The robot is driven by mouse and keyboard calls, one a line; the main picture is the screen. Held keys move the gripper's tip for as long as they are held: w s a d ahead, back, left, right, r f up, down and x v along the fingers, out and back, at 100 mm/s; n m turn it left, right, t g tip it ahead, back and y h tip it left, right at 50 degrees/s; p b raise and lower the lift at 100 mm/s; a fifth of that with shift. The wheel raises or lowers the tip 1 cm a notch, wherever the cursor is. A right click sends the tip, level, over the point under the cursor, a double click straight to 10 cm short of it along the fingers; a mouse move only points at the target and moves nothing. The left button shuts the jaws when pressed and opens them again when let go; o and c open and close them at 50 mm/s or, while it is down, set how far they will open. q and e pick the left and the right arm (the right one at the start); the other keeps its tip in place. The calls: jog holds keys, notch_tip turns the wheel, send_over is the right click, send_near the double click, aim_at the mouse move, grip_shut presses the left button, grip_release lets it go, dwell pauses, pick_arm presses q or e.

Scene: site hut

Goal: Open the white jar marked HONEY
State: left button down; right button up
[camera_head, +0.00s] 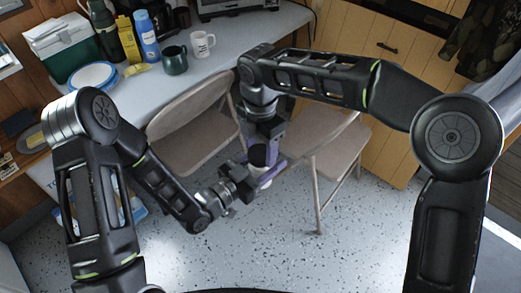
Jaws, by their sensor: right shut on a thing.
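A small white jar with a dark part (258,157) is in mid-air in the middle of the head view, above the floor and in front of the folding chairs. Its marking is too small to read. My right gripper (268,146) comes down from above and is shut on the jar at its upper part. I cannot tell whether it grips the lid or the body. Whether these fingers press on the jar is not clear.
A long grey table (215,62) holds a green mug (175,61), a white mug (201,44), bottles, a cool box (65,45) and a white-lidded tub (92,77). Two folding chairs (193,127) (338,143) stand behind my grippers. The speckled floor (340,255) in front is clear.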

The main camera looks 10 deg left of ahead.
aim_at(260, 153)
jog(key=shift+r, duration=0.25)
jog(key=shift+r, duration=2)
